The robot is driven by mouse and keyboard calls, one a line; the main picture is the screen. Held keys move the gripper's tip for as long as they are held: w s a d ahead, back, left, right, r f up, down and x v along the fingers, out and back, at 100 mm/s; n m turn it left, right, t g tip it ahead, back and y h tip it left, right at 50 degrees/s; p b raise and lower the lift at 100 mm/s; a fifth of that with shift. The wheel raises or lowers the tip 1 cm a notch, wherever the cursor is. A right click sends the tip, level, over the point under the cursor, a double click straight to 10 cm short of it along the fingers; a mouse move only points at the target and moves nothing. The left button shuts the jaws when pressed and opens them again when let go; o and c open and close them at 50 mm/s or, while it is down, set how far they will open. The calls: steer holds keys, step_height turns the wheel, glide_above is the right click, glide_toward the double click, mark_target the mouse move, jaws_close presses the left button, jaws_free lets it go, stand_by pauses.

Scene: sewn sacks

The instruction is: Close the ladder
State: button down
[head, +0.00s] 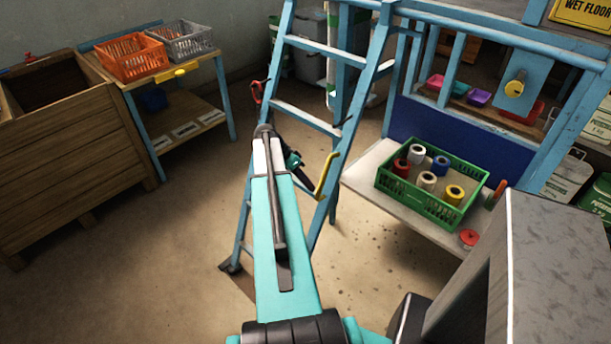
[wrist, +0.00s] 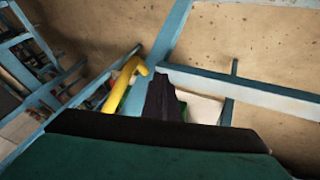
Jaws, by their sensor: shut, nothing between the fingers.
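A blue ladder (head: 343,140) with pale rungs stands on the floor in the middle of the head view. My arm hides part of its lower half. Its blue bars also cross the wrist view (wrist: 168,32). A yellow handle (head: 326,176) is by its right rail, and a red handle (head: 257,91) is by its left rail. The yellow handle also shows in the wrist view (wrist: 122,85), just left of my fingers. My gripper (wrist: 163,88) is shut and empty. In the head view it is partly hidden beside the ladder, left of the yellow handle; contact is unclear.
Right of the ladder, a green crate (head: 385,187) with several spools sits on a pale bench (head: 365,178). A wooden bin (head: 75,160) and a small table with orange (head: 130,58) and grey (head: 180,42) baskets stand at left. The floor at lower left is clear.

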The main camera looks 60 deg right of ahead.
steer(key=shift+s+a+f+p, duration=0.15)
steer(key=shift+s+a, duration=0.1)
steer(key=shift+s, duration=0.35)
steer(key=shift+s+a+f+p, duration=0.15)
steer(key=shift+s+a, duration=0.1)
steer(key=shift+s, duration=0.3)
steer(key=shift+r, duration=0.1)
steer(key=shift+a, duration=0.15)
